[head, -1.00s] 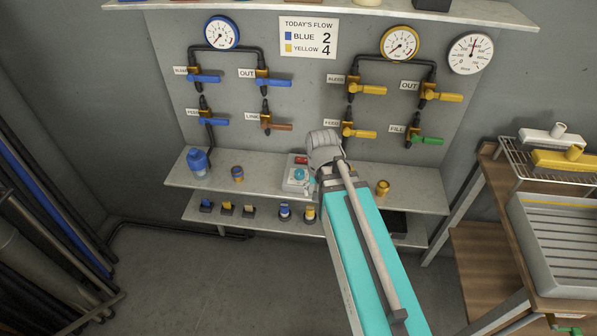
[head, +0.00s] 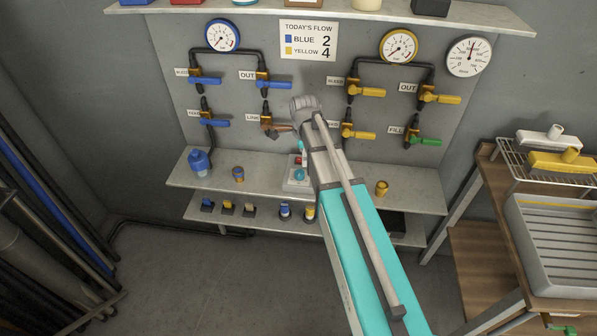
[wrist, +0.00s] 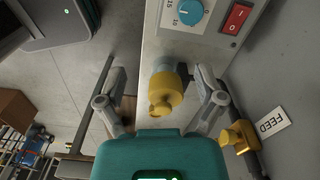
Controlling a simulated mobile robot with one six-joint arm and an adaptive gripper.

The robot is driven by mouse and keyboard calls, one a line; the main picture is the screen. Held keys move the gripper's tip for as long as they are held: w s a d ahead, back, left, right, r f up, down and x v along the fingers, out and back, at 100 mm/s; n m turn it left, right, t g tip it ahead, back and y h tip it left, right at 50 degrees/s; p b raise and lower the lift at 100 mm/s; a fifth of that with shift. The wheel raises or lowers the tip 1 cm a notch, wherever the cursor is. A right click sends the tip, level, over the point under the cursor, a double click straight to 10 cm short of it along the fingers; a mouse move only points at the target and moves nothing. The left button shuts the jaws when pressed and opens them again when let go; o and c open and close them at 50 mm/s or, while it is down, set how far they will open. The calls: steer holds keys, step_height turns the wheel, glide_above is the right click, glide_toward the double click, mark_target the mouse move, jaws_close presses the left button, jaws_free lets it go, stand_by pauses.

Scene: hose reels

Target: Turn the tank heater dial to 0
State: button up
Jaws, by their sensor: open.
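The tank heater is a pale box (wrist: 195,38) at the top of the wrist view, with a blue dial (wrist: 188,12) and a red switch (wrist: 236,17). Numbers ring the dial; I cannot tell its setting exactly. In the head view the heater (head: 292,187) sits on the upper shelf, partly hidden by my arm, with its dial (head: 299,174) showing. My gripper (wrist: 160,75) is open, its fingers spread apart. A yellow fitting with a grey end (wrist: 165,90) appears between the fingers; contact is not visible. The dial lies beyond the fingertips. The gripper's fingers are hidden in the head view.
A brass valve (wrist: 240,137) beside the FEED label is close to the right finger in the wrist view. Valves with handles line the panel above.

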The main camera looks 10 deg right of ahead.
mark_target(298, 172)
steer(key=w+m, duration=0.1)
steer(key=m, duration=0.1)
steer(key=w+m, duration=0.1)
steer(key=w, duration=0.1)
steer(key=w+m, duration=0.2)
steer(key=shift+a+r+m+p, duration=0.3)
steer(key=shift+a+r, duration=0.05)
steer(key=shift+a, duration=0.05)
steer(key=shift+f, duration=0.2)
step_height(298, 172, down, 13)
steer(key=b, duration=1.3)
steer(key=shift+f+b, duration=0.2)
steer(key=shift+b, duration=0.2)
steer(key=c, duration=1.1)
steer(key=shift+s, duration=0.1)
steer(key=shift+c, duration=0.2)
